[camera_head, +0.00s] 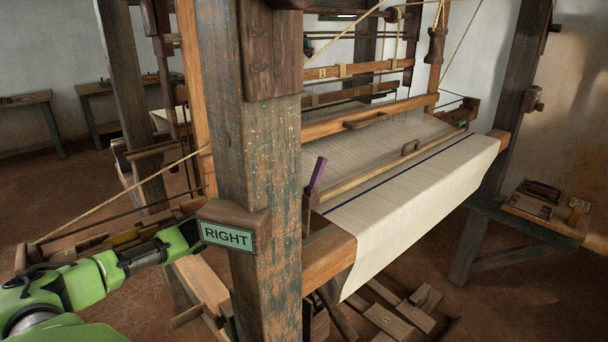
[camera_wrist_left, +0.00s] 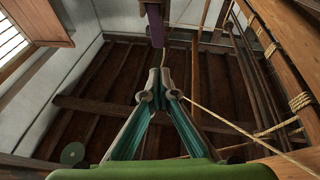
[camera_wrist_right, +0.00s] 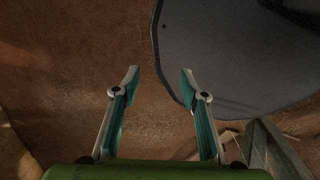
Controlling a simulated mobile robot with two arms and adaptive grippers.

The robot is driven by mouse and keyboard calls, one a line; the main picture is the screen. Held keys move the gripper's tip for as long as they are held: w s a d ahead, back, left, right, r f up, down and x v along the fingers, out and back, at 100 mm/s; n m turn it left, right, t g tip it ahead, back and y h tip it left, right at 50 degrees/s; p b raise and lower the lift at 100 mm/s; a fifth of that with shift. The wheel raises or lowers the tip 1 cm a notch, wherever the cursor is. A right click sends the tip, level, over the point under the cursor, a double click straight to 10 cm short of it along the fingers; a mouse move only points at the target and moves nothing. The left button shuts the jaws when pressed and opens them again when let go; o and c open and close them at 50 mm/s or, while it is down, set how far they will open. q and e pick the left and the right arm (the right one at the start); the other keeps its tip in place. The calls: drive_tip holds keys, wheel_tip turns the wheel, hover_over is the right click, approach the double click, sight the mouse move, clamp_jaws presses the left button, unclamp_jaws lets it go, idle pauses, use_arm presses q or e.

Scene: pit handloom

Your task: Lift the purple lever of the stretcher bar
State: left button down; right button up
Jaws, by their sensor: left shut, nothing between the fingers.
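The purple lever (camera_head: 317,174) stands up, tilted, at the near left end of the wooden stretcher bar (camera_head: 375,178), which lies across the pale cloth (camera_head: 410,200). In the left wrist view the purple lever (camera_wrist_left: 155,26) shows at the top, beyond the fingertips, with a small gap in the picture. My left gripper (camera_wrist_left: 160,80) is shut and empty, its tips pointing toward the lever. In the head view its fingers are hidden behind the post with the RIGHT sign. My right gripper (camera_wrist_right: 159,78) is open and empty above the brown floor.
The thick worn post (camera_head: 250,140) with the RIGHT sign (camera_head: 227,236) stands between my left arm and the lever. A rope (camera_wrist_left: 235,126) runs beside the left gripper. A side bench with a tool tray (camera_head: 547,205) is at the right. Loose wooden pieces lie under the loom.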

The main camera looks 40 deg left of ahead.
sight(317, 176)
use_arm(q)
drive_tip(key=shift+w+d+f+b, duration=0.1)
drive_tip(key=shift+w+d+b, duration=0.15)
drive_tip(key=shift+w, duration=0.7)
drive_tip(key=shift+w+d+f+b, duration=0.15)
drive_tip(key=shift+w+d, duration=0.15)
drive_tip(key=shift+w, duration=0.7)
drive_tip(key=shift+w+d+f+b, duration=0.1)
drive_tip(key=shift+w+d+b, duration=0.15)
drive_tip(key=shift+w, duration=0.7)
use_arm(e)
drive_tip(key=shift+w+d+f, duration=0.5)
drive_tip(key=shift+d+f, duration=0.1)
drive_tip(key=shift+a, duration=0.4)
